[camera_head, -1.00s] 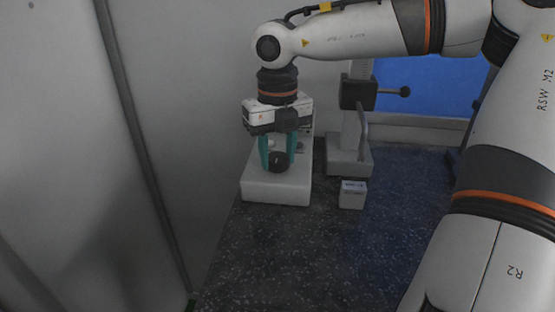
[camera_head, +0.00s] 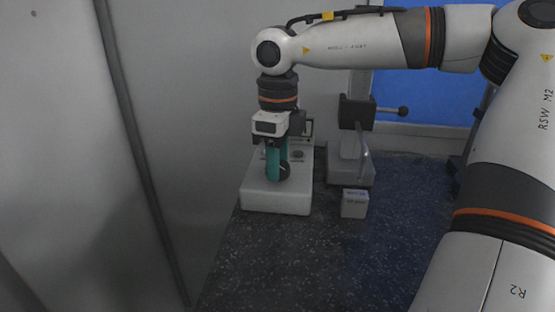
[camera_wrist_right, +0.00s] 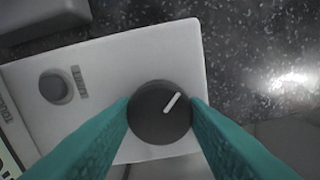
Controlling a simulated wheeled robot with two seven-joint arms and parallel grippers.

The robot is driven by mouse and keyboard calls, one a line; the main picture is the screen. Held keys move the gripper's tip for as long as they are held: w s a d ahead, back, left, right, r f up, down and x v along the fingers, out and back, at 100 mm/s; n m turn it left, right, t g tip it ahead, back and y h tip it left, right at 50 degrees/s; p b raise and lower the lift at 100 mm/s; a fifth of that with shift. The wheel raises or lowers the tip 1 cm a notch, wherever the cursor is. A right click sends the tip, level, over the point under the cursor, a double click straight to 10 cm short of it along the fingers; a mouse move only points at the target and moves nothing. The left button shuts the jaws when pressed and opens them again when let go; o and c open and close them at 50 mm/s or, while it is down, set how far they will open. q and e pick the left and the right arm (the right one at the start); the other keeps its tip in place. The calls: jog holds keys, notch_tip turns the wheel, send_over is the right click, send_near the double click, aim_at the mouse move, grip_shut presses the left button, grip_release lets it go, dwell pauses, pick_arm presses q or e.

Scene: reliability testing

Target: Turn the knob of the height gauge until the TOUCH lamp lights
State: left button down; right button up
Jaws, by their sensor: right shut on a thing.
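The height gauge (camera_head: 272,198) has a low white base with a black round knob (camera_head: 285,170) near its front. My right gripper (camera_head: 277,178) points down over it, its teal fingers on either side of the knob. In the right wrist view the fingers are shut on the knob (camera_wrist_right: 160,112), whose white pointer line slants to the upper right. A dark round button or lamp (camera_wrist_right: 54,87) with a small label sits on the same white face, and looks unlit. Part of a panel with cut-off lettering (camera_wrist_right: 8,120) shows at the left edge. My left gripper is in neither view.
A grey stand (camera_head: 350,172) with a black clamp and side handle (camera_head: 390,111) stands just right of the gauge. A small white box (camera_head: 354,204) lies in front of it. A grey wall panel (camera_head: 165,130) is close on the left. The dark speckled worktop in front is clear.

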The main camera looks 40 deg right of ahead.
jog(key=shift+r+n, duration=0.1)
jog(key=shift+n, duration=0.3)
jog(key=o, duration=1)
notch_tip(320, 180, up, 12)
jog(key=shift+b, duration=0.35)
dwell(0.4)
